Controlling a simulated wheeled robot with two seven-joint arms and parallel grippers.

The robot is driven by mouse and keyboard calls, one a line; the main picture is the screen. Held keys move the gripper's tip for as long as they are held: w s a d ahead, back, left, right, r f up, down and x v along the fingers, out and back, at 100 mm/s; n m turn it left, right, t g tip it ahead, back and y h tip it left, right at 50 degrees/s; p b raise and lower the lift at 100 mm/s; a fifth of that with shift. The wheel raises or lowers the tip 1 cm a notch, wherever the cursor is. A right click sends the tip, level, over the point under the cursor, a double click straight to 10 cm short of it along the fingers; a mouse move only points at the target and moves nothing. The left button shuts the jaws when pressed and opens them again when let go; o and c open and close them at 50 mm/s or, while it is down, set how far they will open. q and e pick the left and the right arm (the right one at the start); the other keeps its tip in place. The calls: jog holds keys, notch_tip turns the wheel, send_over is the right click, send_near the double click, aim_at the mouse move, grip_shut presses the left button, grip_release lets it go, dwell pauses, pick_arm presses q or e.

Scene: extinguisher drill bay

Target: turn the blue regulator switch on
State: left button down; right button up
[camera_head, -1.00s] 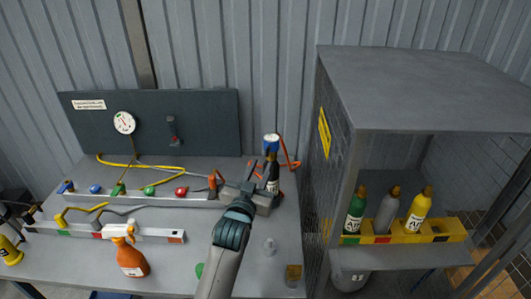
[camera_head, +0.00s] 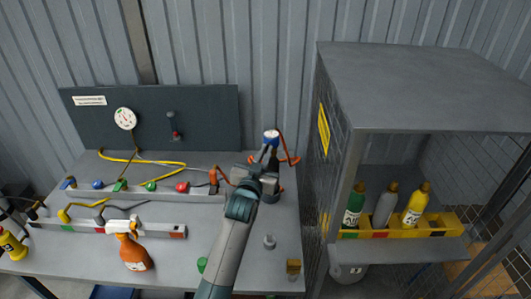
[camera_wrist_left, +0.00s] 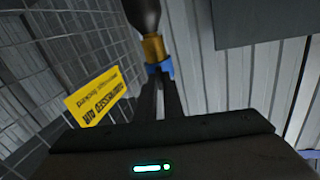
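A blue-and-white regulator top (camera_head: 271,137) stands at the back right of the bench, with an orange hose beside it. In the left wrist view its blue part (camera_wrist_left: 159,68) shows at a brass neck (camera_wrist_left: 153,47) on a dark cylinder (camera_wrist_left: 144,14). My left gripper (camera_head: 267,152) is just below the blue part in the head view, hiding most of the cylinder. Its fingers look shut together, with the tips (camera_wrist_left: 158,82) in front of the blue part. I cannot tell whether they touch it. The switch's position is not readable. My right gripper is not in view.
A rail with coloured knobs (camera_head: 151,186) runs along the bench left of my gripper. An orange spray bottle (camera_head: 134,253) stands in front. A grey cage cabinet (camera_head: 420,90) with several bottles is close on the right. Yellow sign (camera_head: 324,135) is on its mesh.

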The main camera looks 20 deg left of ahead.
pick_arm(q)
jog(key=shift+n, duration=0.8)
jog(key=c, duration=1.9)
grip_release()
jog(key=shift+o, duration=0.2)
jog(key=s+b, duration=0.5)
jog(key=s, duration=1.2)
jog(key=shift+s+d, duration=0.2)
jog(key=shift+d, duration=0.2)
